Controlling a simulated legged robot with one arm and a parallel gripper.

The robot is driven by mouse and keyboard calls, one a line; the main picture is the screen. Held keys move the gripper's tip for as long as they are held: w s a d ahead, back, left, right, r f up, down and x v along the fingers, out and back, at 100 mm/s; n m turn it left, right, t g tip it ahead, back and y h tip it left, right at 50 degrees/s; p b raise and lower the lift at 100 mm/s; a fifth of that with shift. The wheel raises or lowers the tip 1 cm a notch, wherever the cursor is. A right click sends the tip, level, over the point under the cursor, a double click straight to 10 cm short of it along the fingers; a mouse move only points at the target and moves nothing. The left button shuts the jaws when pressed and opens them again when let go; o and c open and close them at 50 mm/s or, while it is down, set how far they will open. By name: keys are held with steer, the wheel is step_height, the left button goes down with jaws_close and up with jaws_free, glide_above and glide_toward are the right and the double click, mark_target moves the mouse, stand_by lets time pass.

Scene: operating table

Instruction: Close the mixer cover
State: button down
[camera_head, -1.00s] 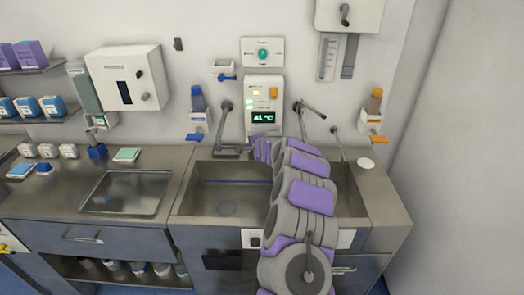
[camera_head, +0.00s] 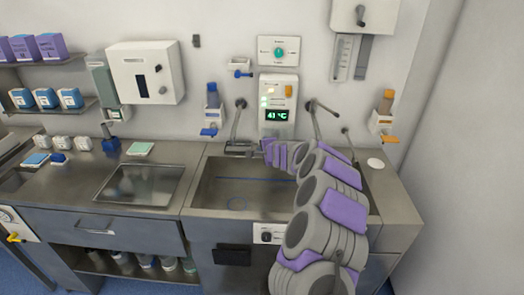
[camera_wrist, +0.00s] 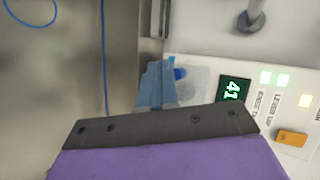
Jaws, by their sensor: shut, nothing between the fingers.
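My gripper (camera_wrist: 158,66) shows as pale blue fingers, shut and empty, close to this piece. In the head view the fingers are too small to make out; my arm's end is just below the panel.
The steel sink (camera_head: 200,195) lies below, with a tap (camera_head: 238,125) to the left of the panel and another lever tap (camera_head: 315,108) to its right. Blue (camera_head: 212,115) and orange (camera_head: 386,105) bottle dispensers flank them.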

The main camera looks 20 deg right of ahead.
steer(key=shift+a+v, duration=0.65)
steer(key=shift+v, duration=3.2)
steer(key=s+a+r+n+y, duration=0.4)
steer(key=a+r+n+y, duration=0.15)
steer(key=a+r, duration=0.7)
steer(key=s+a+r+n+g+y, duration=0.3)
steer(key=s+a+n, duration=0.4)
steer(key=s+a, duration=0.6)
steer(key=s+a+f+n+g+h, duration=0.1)
steer(key=s+f+n+g, duration=0.15)
steer(key=s, duration=0.55)
steer(key=s+f+n+g+h, duration=0.1)
steer(key=s+f+n+g, duration=0.15)
steer(key=s, duration=0.45)
steer(key=s+d+f+g+h, duration=0.3)
steer(key=s+d, duration=0.3)
steer(key=s, duration=0.5)
steer(key=s+d+f+g+h, duration=0.2)
steer(key=s+d, duration=0.5)
steer(key=s, duration=0.5)
steer(key=shift+d+f+g+h, duration=0.4)
steer(key=shift+f+h, duration=0.35)
steer(key=shift+h, duration=0.3)
